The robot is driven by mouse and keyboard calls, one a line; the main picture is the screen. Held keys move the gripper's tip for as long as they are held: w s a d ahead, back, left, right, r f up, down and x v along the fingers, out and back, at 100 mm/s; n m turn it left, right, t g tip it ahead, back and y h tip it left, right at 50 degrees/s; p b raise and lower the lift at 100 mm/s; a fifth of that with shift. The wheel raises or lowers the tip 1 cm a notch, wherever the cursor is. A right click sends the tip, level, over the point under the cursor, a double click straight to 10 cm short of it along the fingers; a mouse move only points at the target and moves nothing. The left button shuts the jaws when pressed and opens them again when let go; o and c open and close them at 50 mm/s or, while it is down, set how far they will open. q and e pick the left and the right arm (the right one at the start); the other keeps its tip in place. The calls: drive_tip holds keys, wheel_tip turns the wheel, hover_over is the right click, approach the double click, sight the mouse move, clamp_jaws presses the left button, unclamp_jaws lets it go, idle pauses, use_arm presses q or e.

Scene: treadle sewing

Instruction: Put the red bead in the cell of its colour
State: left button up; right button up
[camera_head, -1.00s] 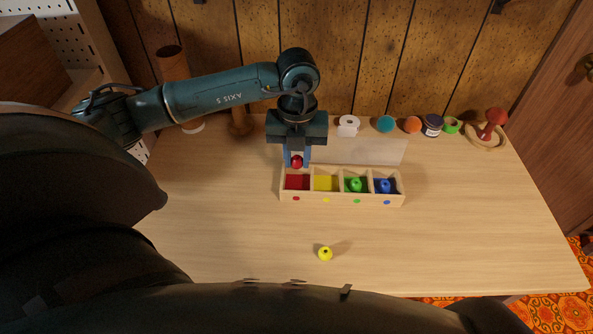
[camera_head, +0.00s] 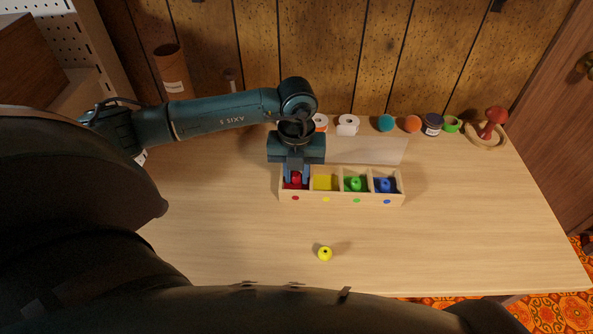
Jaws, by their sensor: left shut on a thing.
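My left gripper (camera_head: 297,178) is shut on the red bead (camera_head: 297,179). It holds the bead low at the red cell, the leftmost cell of the wooden sorting box (camera_head: 341,201). Whether the bead touches the cell floor is hard to tell. The yellow cell (camera_head: 325,183) is empty. A green bead (camera_head: 355,184) sits in the green cell and a blue bead (camera_head: 385,185) in the blue cell. A yellow bead (camera_head: 325,254) lies on the table in front of the box. My right gripper is not in view.
A pale panel (camera_head: 366,150) stands behind the box. The right of the table (camera_head: 480,220) is clear.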

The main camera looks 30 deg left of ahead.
sight(296, 175)
use_arm(q)
drive_tip(key=o, duration=0.7)
drive_tip(key=shift+f, duration=0.1)
drive_tip(key=shift+c, duration=0.2)
wheel_tip(296, 175, up, 13)
drive_tip(key=p, duration=0.1)
idle(0.3)
